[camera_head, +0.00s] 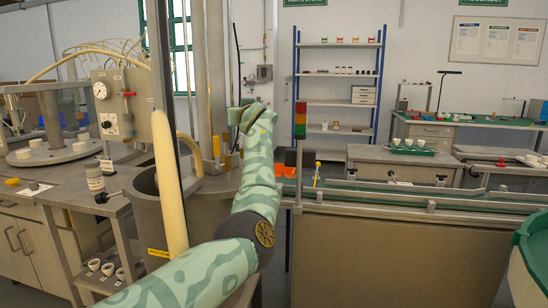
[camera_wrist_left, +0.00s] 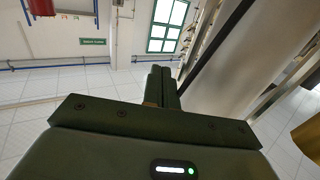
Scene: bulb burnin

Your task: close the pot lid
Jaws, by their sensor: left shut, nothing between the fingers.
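The pot (camera_head: 150,222) is a large grey metal cylinder in the left-middle of the head view, with a yellow label low on its wall. A tall, narrow, cream-coloured shape with a dark edge, which looks like the pot lid (camera_head: 168,180) seen nearly edge-on, stands upright at the pot and hides part of it. The hinge cannot be made out. My left gripper (camera_head: 243,108) is up and to the right of the lid, apart from it. In the left wrist view its fingers (camera_wrist_left: 162,85) are together and empty. My right gripper is not in view.
Grey metal columns (camera_head: 215,70) rise behind the pot. A side stand (camera_head: 90,210) with a bottle and small cups is left of it. A conveyor (camera_head: 400,200) and a signal tower (camera_head: 300,120) are right. The wrist view shows tiled floor (camera_wrist_left: 35,115).

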